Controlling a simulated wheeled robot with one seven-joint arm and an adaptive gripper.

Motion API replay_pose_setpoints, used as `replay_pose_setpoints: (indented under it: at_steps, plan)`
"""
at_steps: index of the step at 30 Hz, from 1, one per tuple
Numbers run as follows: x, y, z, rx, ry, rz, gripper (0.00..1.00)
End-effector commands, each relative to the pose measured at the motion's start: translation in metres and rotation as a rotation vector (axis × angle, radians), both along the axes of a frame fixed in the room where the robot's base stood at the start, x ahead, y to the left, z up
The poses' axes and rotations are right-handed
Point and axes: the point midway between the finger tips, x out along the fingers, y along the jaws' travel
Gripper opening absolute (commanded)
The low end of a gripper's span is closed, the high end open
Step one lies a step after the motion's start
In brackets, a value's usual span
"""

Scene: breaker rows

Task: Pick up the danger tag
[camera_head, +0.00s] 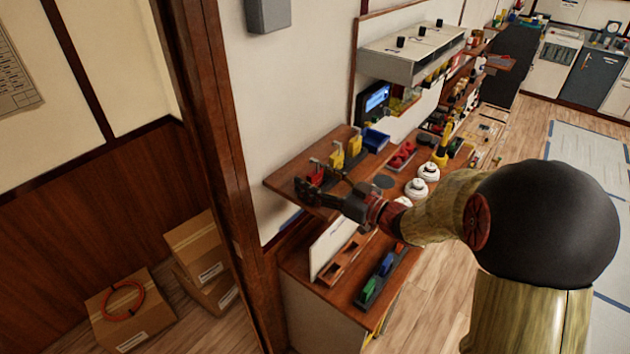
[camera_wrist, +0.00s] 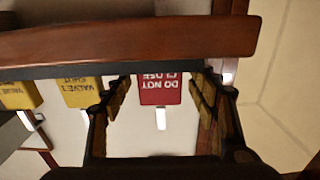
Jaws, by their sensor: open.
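The danger tag (camera_wrist: 160,89) is a red tag reading "DO NOT CLOSE", upside down in the wrist view, with a pale strip at one end. It appears between the two fingers of my gripper (camera_wrist: 157,98), which are spread apart on either side of it. I cannot tell how deep it sits between them, and no contact shows. In the head view my gripper (camera_head: 308,190) is at the front of a small wooden shelf (camera_head: 285,179), close to the red tag (camera_head: 319,178), which it partly hides.
Two yellow tags, a nearer one (camera_wrist: 80,92) reading "VALVE SHUT" and another (camera_wrist: 18,95), are beside the red one. A blue bin (camera_head: 374,140) stands farther along the shelf. A wooden post (camera_head: 222,150) stands left.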

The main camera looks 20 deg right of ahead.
Motion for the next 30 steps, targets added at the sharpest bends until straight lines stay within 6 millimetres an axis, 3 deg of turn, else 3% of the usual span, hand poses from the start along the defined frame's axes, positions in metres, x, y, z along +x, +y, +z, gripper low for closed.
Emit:
replay_pose_setpoints:
  at_steps: [3, 27, 30]
  plan:
    - [-0.0001, -0.0003, 0.0001, 0.0, 0.0, 0.0, 0.59]
    - [-0.0003, -0.0005, 0.0002, 0.0, 0.0, -0.001, 0.14]
    - [-0.0002, -0.0005, 0.0004, 0.001, -0.001, -0.001, 0.12]
